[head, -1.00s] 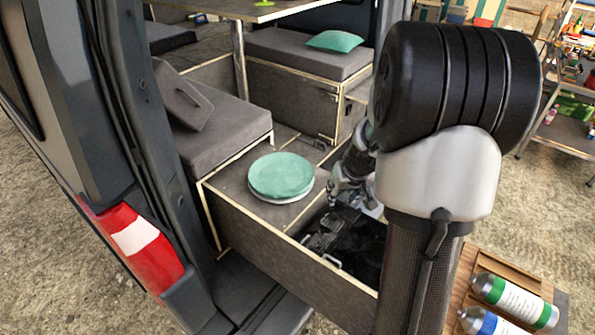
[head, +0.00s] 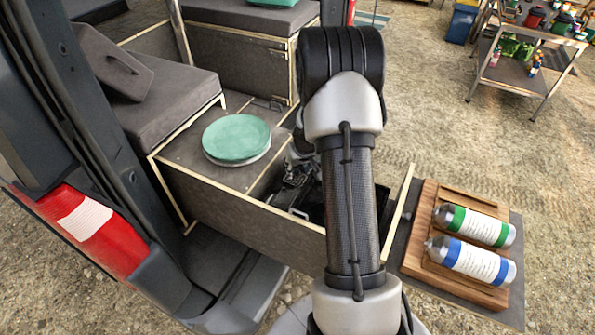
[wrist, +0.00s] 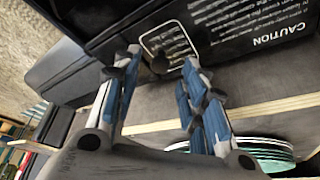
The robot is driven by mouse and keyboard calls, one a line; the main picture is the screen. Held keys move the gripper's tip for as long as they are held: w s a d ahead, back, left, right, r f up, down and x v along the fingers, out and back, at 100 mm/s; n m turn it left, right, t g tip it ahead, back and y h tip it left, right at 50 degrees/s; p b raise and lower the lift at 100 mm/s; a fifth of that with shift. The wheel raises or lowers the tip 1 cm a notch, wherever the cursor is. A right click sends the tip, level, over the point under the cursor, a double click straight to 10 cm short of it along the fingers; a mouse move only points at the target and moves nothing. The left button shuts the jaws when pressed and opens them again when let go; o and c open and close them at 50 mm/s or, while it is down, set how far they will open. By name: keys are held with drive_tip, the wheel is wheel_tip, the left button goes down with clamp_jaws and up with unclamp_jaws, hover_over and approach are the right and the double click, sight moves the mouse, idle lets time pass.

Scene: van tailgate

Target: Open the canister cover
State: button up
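A black box with a white CAUTION label (wrist: 245,25) fills the top of the wrist view. It is probably the canister cover, but I cannot tell where its lid or hinge is. My gripper (wrist: 160,62) is open, its two blue-and-grey fingers spread in front of the box. A small dark round part lies between the fingertips, near a white-outlined label; I cannot tell if the fingers touch it. In the head view, black equipment (head: 298,178) sits in the open compartment of the van, and my arm hides much of it and the gripper.
Two silver canisters, one green-banded (head: 472,225) and one blue-banded (head: 470,261), lie on a wooden rack (head: 413,262) at right. A round green cushion (head: 236,137) rests on the bench left of the compartment. The compartment's front panel (head: 235,225) stands close to my arm.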

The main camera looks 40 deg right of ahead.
drive_tip(key=shift+w+d+f, duration=0.1)
drive_tip(key=shift+w+f, duration=0.15)
drive_tip(key=shift+f, duration=0.45)
drive_tip(key=shift+c, duration=0.4)
clamp_jaws()
